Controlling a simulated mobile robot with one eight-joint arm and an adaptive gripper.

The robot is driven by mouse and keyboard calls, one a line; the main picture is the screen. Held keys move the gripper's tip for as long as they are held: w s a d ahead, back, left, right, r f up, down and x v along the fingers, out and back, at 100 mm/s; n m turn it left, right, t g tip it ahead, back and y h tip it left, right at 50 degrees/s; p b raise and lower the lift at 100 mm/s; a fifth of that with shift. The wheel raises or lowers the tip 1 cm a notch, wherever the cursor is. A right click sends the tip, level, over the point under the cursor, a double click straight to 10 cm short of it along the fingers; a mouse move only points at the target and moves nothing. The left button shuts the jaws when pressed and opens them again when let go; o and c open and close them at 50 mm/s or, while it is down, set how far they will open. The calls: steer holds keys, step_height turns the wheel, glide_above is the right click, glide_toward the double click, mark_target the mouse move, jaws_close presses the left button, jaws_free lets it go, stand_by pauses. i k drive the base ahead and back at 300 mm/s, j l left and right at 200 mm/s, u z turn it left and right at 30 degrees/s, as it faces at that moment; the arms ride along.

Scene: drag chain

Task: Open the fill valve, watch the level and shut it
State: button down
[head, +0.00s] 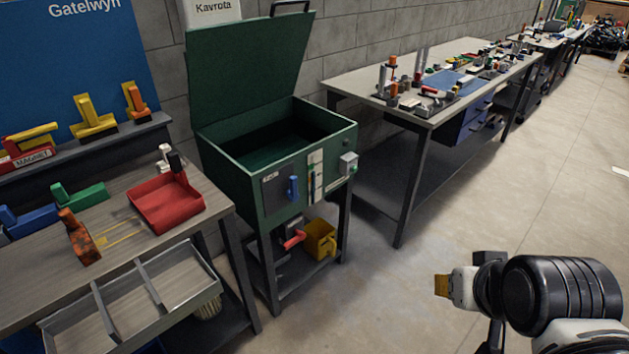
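A green tank (229,173) on a legged stand has its lid (245,75) raised. A blue lever (293,188) stands upright on a dark panel on its front; it looks like the fill valve's handle, but its label is too small to read. A pale vertical strip (316,178), probably the level gauge, is to its right; its reading is unclear. A red lever (294,239) shows below the tank. My gripper (441,286), with a tan tip, is at the lower right, well apart from the tank; its finger opening is hidden.
A yellow bucket (321,240) sits underneath. A workbench with a red tray (167,203) is at left; another cluttered bench (405,104) is at right. The floor (400,290) before the tank is clear.

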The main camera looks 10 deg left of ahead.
mark_target(292, 194)
steer(key=i+j, duration=0.1)
steer(key=i, duration=1.25)
